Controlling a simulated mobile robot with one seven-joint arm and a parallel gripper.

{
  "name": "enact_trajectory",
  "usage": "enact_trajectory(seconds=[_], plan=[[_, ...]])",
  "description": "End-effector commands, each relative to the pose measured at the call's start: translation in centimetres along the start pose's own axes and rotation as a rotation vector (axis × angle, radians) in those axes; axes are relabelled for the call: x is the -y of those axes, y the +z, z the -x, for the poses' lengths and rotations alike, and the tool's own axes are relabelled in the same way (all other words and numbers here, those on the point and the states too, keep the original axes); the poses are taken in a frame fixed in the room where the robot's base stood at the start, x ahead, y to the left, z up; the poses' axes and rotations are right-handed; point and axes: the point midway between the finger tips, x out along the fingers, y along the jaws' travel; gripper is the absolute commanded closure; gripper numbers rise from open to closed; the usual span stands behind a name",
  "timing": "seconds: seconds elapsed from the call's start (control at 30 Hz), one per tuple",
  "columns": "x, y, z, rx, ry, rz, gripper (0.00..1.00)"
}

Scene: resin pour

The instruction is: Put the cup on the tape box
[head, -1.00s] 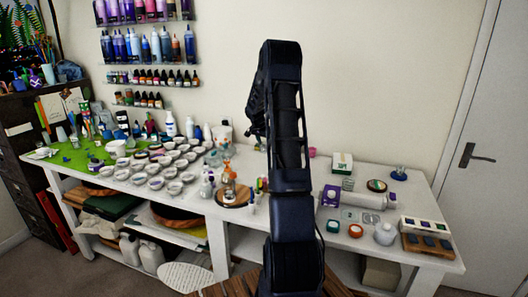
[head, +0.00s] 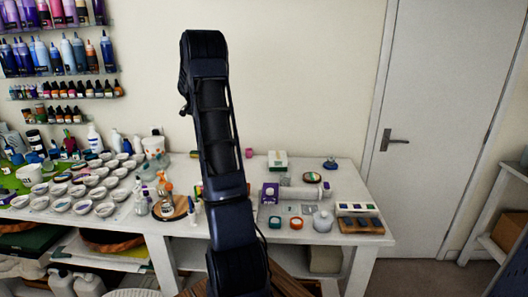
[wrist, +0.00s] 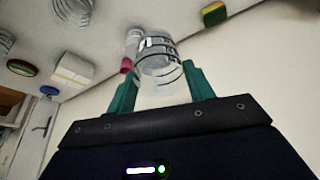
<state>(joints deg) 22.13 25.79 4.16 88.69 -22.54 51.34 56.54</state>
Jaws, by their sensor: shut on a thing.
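In the wrist view my gripper (wrist: 160,74) has its two green fingers shut on a clear cup (wrist: 158,58) with dark ring markings. The cup is held up off the table. My arm hides the gripper and cup in the head view. A white box with a green part (head: 277,160) stands at the back of the table, right of my arm; it also shows in the wrist view (wrist: 73,72), apart from the cup. A purple box (head: 270,193) stands nearer the front. I cannot tell which of these is the tape box.
A white roll (head: 300,193), a round coaster (head: 312,177), a white pot (head: 323,221) and a wooden tray (head: 344,225) crowd the table's right part. A pink cup (head: 249,153) stands at the back. Several small bowls fill the left. A door (head: 420,110) is at right.

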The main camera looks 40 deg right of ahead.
Motion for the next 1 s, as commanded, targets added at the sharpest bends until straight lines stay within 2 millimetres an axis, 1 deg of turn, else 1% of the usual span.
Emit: enact_trajectory(seconds=[0.03, 0.07, 0.2, 0.37, 0.4, 0.47, 0.5, 0.57, 0.6, 0.67, 0.7, 0.8, 0.9, 1.0], plan=[[-1.5, -1.3, -0.1, -0.002, 0.009, -0.022, 0.71], [-2.4, -2.0, -0.2, -0.002, 0.014, -0.035, 0.71], [-7.3, -5.6, -0.7, -0.002, 0.043, -0.1, 0.71], [-13.3, -9.3, -0.8, -0.002, 0.076, -0.175, 0.71], [-14.9, -10.2, -0.8, -0.002, 0.083, -0.195, 0.71], [-17.2, -11.4, -0.8, -0.003, 0.094, -0.224, 0.71], [-18.9, -12.2, -0.8, -0.003, 0.102, -0.242, 0.71], [-21.2, -13.3, -0.8, -0.002, 0.114, -0.271, 0.71], [-22.9, -14.0, -0.7, -0.001, 0.122, -0.29, 0.71], [-25.2, -14.9, -0.6, -0.001, 0.133, -0.317, 0.71], [-26.7, -15.4, -0.5, -0.001, 0.139, -0.333, 0.71], [-30.0, -16.6, -0.3, -0.001, 0.153, -0.372, 0.71], [-32.7, -17.4, 0.0, -0.002, 0.164, -0.401, 0.71], [-34.4, -17.8, 0.2, -0.002, 0.171, -0.42, 0.71]])
